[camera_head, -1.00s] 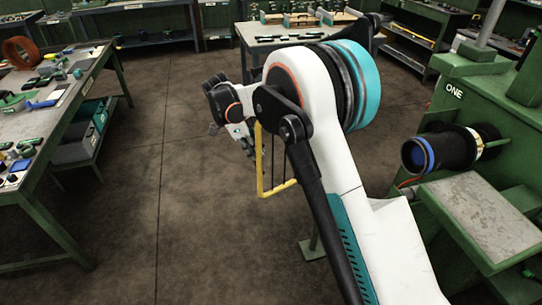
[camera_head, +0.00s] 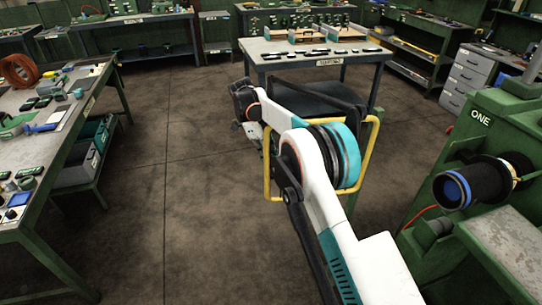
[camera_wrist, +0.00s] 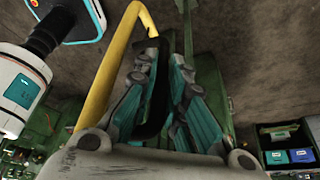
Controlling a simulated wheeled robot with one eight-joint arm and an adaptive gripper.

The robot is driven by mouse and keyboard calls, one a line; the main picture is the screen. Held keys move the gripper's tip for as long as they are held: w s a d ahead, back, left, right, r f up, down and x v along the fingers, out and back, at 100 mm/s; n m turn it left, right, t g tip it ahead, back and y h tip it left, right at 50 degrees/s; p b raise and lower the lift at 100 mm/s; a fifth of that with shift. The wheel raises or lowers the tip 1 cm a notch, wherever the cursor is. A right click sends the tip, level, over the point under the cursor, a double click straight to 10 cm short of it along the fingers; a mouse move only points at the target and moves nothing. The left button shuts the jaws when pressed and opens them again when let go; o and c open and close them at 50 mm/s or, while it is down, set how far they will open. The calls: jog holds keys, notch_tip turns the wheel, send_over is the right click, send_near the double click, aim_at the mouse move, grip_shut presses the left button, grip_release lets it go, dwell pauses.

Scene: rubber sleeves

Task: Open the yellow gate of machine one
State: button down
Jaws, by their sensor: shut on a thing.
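The yellow gate (camera_head: 372,150) of green machine one (camera_head: 490,125) is a tube frame standing out to the left of the machine, partly hidden behind my arm. My gripper (camera_head: 256,137) is at the gate's far left side, its fingers small and partly hidden in the head view. In the wrist view, the yellow tube (camera_wrist: 103,88) rises along the left of my gripper (camera_wrist: 165,85) and bends at the top towards the fingers. The teal-padded fingers are closed about a dark part there, which appears to belong to the gate; the exact contact is hard to see.
A black cylinder with a blue ring (camera_head: 455,187) juts from the machine above a grey plate (camera_head: 515,240). A cluttered workbench (camera_head: 60,150) stands at the left and a table (camera_head: 290,62) behind the gate. The floor (camera_head: 190,200) between is clear.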

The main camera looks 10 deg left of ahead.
jog(key=shift+w+d+r, duration=0.1)
jog(key=shift+d+r, duration=0.05)
jog(key=shift+d, duration=0.1)
jog(key=c, duration=1.7)
grip_release()
jog(key=shift+d, duration=0.1)
jog(key=shift+o, duration=0.2)
jog(key=shift+r, duration=0.1)
jog(key=shift+w+a+r, duration=0.1)
jog(key=shift+a+r, duration=0.1)
jog(key=v, duration=0.6)
jog(key=shift+r, duration=0.3)
jog(key=shift+a, duration=0.15)
